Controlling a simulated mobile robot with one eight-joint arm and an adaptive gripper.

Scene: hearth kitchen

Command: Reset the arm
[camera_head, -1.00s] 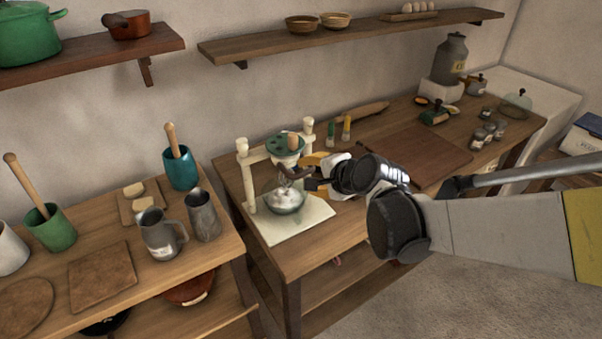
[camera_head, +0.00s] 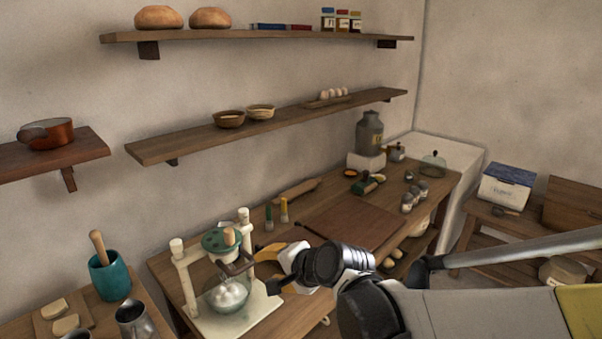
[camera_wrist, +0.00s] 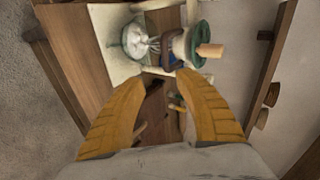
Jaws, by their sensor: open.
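My gripper (camera_head: 264,267) is at the end of my arm, reaching in from the right in the head view. Its orange fingers (camera_wrist: 160,100) are spread apart with nothing between them in the wrist view. Just left of it stands a cream hand-crank mixer (camera_head: 190,285) with a green top (camera_head: 222,240). Its crank handle (camera_head: 238,264) is close to the fingertips; I cannot tell whether they touch. A glass bowl (camera_head: 228,298) with white contents sits under the mixer's whisk. In the wrist view the mixer's green top (camera_wrist: 196,42) and the bowl (camera_wrist: 136,40) lie beyond the fingertips.
A wooden board (camera_head: 350,222) lies on the counter behind my gripper. A wall shelf (camera_head: 290,118) runs above. Jars (camera_head: 412,200) and a grey canister (camera_head: 369,133) stand farther right. A teal crock (camera_head: 110,278) stands on the left table. The air above the board is clear.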

